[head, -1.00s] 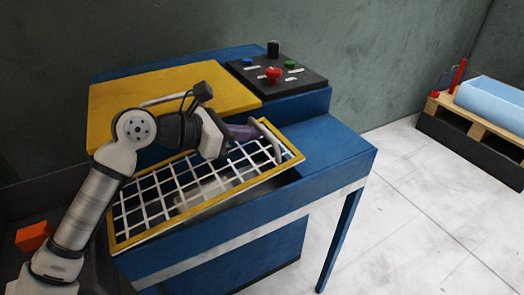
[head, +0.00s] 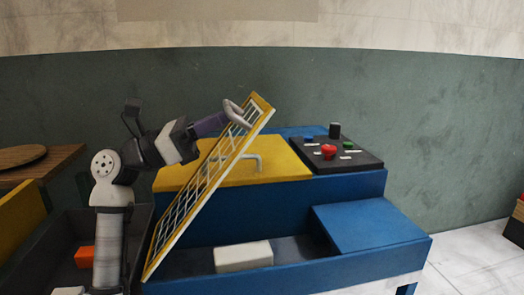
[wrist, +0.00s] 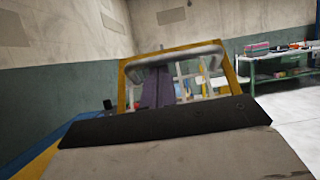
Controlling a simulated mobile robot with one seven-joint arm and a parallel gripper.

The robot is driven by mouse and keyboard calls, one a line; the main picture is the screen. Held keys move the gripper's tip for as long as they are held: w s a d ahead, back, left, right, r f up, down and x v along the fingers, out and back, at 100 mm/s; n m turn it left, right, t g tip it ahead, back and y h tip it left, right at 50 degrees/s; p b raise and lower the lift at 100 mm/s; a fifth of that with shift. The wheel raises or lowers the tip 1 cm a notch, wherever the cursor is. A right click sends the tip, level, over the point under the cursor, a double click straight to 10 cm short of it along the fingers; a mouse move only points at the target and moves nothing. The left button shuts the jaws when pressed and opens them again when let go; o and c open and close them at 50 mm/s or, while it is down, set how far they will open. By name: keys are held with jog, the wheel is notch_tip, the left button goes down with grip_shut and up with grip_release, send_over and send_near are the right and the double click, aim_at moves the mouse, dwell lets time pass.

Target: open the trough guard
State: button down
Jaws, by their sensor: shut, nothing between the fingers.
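The trough guard (head: 205,190), a white grid in a yellow frame, is swung up at a steep slant, its low edge at the left end of the trough (head: 290,248). Its grey handle (head: 238,112) is near the raised edge. My gripper (head: 222,118) is shut, its purple fingers at the handle. In the wrist view the fingers (wrist: 157,88) reach up to the handle bar (wrist: 175,55) across the yellow frame (wrist: 123,78). I cannot tell whether they touch it. A pale block (head: 243,256) lies in the uncovered trough.
A yellow lid (head: 285,164) with its own handle lies behind the guard on the blue press (head: 360,208). A control panel (head: 342,154) with a red button stands at the right. An orange block (head: 85,257) lies near my arm's base at left.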

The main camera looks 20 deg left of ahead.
jog(key=s+a+r+t+h, duration=0.1)
jog(key=s+a+r+h, duration=0.1)
jog(key=s+a+r, duration=0.2)
jog(key=shift+s+a+t, duration=0.4)
jog(key=shift+s+a, duration=0.8)
jog(key=shift+a, duration=1.2)
jog(key=shift+f, duration=0.1)
